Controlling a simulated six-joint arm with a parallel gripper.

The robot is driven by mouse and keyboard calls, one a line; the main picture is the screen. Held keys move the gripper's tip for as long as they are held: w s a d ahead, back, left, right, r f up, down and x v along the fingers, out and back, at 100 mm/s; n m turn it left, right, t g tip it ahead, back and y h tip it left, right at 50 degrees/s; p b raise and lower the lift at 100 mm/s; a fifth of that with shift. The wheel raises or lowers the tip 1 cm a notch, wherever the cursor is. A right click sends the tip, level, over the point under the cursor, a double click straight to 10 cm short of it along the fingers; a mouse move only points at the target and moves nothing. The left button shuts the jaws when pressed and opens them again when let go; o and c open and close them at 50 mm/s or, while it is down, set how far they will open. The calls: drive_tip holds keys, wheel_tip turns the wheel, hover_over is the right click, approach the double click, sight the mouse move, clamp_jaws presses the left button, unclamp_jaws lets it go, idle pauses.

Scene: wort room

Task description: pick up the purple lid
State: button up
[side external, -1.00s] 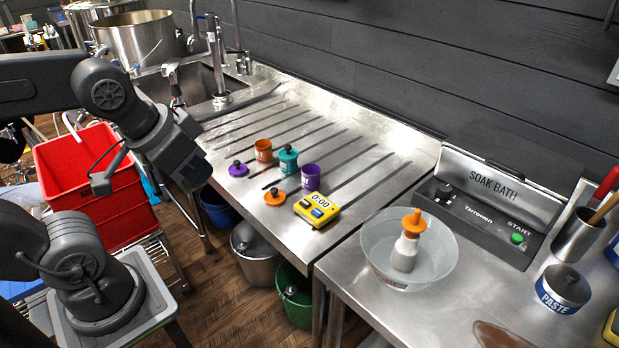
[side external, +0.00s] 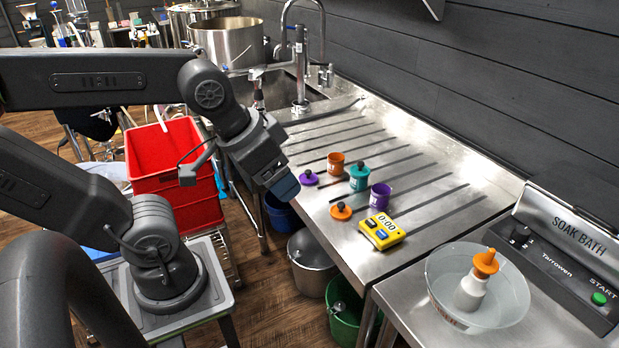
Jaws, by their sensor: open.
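The purple lid (side external: 308,178) lies on the ribbed steel drainboard, near its left edge, with a dark knob on top. My gripper (side external: 286,189) is just left of it in the picture and seems apart from it. The gripper is open and empty; its fingertips are small and hard to make out. The purple cup (side external: 380,196) stands without a lid to the right. An orange lid (side external: 341,211) lies in front of it.
An orange cup (side external: 336,162) and a teal lidded cup (side external: 359,178) stand close behind the lids. A yellow timer (side external: 382,231) lies to the right. The drainboard (side external: 425,178) is clear at the back right. A red bin (side external: 170,155) stands left.

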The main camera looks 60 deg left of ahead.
drive_tip(key=o, duration=0.3)
drive_tip(key=shift+o, duration=0.2)
drive_tip(key=n+g, duration=0.6)
drive_tip(key=n, duration=1.4)
hover_over(309, 172)
wheel_tip(309, 172, down, 12)
drive_tip(key=f, duration=0.5)
drive_tip(key=a+f, duration=0.1)
drive_tip(key=f, duration=0.1)
drive_tip(key=shift+f, duration=0.25)
drive_tip(key=shift+w+d+f, duration=0.1)
drive_tip(key=shift+d+f, duration=0.1)
drive_tip(key=shift+f, duration=1.35)
drive_tip(key=shift+d+f, duration=0.2)
drive_tip(key=shift+f, duration=1.3)
